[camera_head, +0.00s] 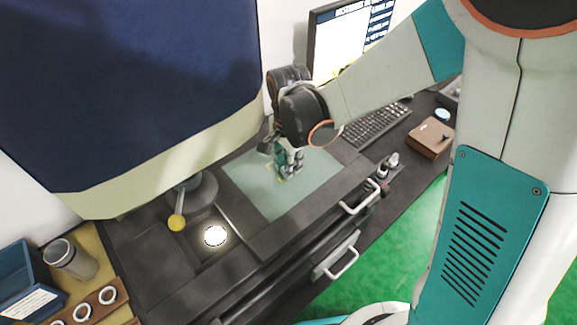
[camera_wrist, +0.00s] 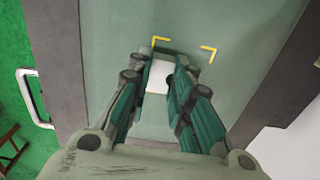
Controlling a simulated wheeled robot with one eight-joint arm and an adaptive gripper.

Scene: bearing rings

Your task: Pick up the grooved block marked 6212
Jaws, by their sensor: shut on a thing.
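My gripper (camera_head: 288,168) is low over the grey-green mat (camera_head: 246,172) on the dark bench in the head view. In the wrist view my gripper (camera_wrist: 163,68) points down at the mat, with its two fingers closed on a small pale block (camera_wrist: 158,78). Only part of the block shows between the fingers. No groove or 6212 marking can be read on it. Yellow corner marks (camera_wrist: 209,51) lie on the mat just beyond the fingertips. I cannot tell whether the block touches the mat.
A large dark blue cabinet (camera_head: 130,80) overhangs the bench at left. A lit round spot (camera_head: 215,236) and a yellow-knobbed lever (camera_head: 177,222) are left of the mat. A wooden holder with rings (camera_head: 82,309), a keyboard (camera_head: 376,124) and a brown box (camera_head: 430,138) also stand around.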

